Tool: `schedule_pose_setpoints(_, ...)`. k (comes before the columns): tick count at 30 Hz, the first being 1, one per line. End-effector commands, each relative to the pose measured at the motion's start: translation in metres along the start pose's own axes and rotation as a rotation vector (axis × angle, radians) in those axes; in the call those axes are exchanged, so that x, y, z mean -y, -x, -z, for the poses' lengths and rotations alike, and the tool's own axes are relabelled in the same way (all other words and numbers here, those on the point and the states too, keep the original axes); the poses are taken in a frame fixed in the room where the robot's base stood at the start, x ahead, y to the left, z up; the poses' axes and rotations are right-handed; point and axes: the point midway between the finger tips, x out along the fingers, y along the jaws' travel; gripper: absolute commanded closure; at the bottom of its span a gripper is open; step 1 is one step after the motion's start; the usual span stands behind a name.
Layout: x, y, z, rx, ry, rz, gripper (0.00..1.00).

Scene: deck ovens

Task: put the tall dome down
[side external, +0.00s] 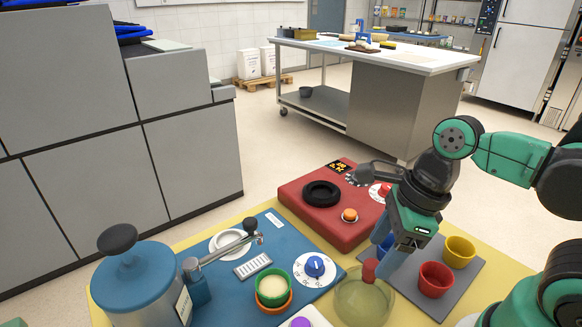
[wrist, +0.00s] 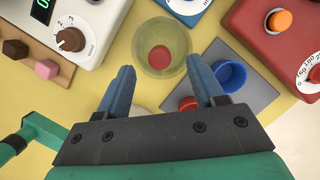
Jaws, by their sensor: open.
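The tall dome is a see-through, yellowish-green cover (side external: 362,301) with a red knob (side external: 370,268) on top. It stands upright on the yellow table at the front, by the left edge of a grey mat. In the wrist view the dome (wrist: 178,28) lies just beyond my fingertips, with its red knob (wrist: 159,57) centred ahead of the gap. My gripper (side external: 384,256) points down beside the knob. In the wrist view my gripper (wrist: 163,74) is open, with its two blue fingers apart and nothing between them.
The grey mat (side external: 430,304) holds a red cup (side external: 436,279), a yellow cup (side external: 459,251) and a blue cup (wrist: 231,75). A red hotplate unit (side external: 318,222) stands behind. A blue dispenser station (side external: 232,300) is to the left. Little free room surrounds the dome.

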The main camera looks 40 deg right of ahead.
Motion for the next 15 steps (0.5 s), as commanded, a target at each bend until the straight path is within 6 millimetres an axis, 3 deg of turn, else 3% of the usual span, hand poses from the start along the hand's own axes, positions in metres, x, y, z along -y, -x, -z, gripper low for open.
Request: schedule_pose_setpoints(15, 0.000, 0.073, 0.000, -0.001, -0.002, 0.000, 0.38)
